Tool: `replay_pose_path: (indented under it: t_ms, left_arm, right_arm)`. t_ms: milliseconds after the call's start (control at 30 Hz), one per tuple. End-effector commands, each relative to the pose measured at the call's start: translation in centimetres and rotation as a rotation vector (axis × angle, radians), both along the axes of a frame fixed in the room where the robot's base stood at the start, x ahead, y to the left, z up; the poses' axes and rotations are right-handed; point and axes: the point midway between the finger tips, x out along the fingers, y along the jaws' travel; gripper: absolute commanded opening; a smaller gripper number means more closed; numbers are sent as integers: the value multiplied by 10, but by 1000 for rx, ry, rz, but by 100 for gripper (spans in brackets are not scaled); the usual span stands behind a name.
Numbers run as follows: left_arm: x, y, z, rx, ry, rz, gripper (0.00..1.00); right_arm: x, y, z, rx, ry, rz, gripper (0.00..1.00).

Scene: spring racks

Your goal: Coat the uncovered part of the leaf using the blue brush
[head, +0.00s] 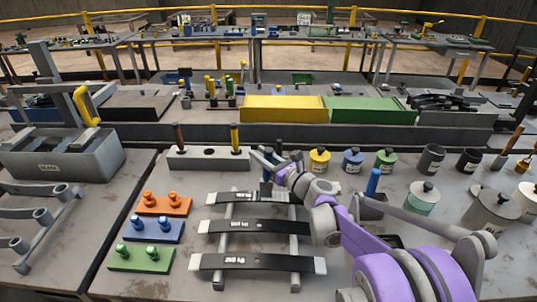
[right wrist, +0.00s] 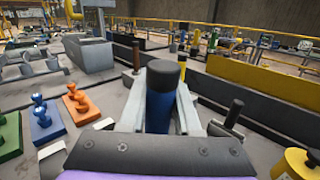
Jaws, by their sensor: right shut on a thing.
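My right gripper (head: 270,163) is shut on the blue brush, just above and behind the top leaf. In the right wrist view the brush (right wrist: 160,108) shows as an upright blue handle with a black end between the jaws. Its bristles are hidden, so I cannot tell whether they touch the leaf. Three dark leaves with pale ends lie across a grey rack: the top leaf (head: 245,198), the middle leaf (head: 250,227) and the front leaf (head: 256,263). My arm crosses near their right ends. My left gripper is not in view.
A grey holder (head: 208,160) with a brown and a yellow handle stands behind the rack. Orange (head: 164,206), blue (head: 154,232) and green (head: 141,260) peg blocks lie to the left. Yellow (head: 319,161), blue (head: 352,161) and green (head: 386,161) pots stand right of the gripper.

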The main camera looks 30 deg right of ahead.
Motion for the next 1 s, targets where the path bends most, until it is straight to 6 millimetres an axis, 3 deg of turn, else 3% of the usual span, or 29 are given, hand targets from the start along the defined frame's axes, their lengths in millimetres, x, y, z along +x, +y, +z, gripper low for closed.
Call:
replay_pose_path:
  t_ms: [433, 1000]
  left_arm:
    - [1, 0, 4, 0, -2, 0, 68]
    - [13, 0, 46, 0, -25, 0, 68]
  right_arm:
    - [2, 4, 3, 1, 1, 3, 0]
    - [0, 0, 59, 0, -1, 1, 0]
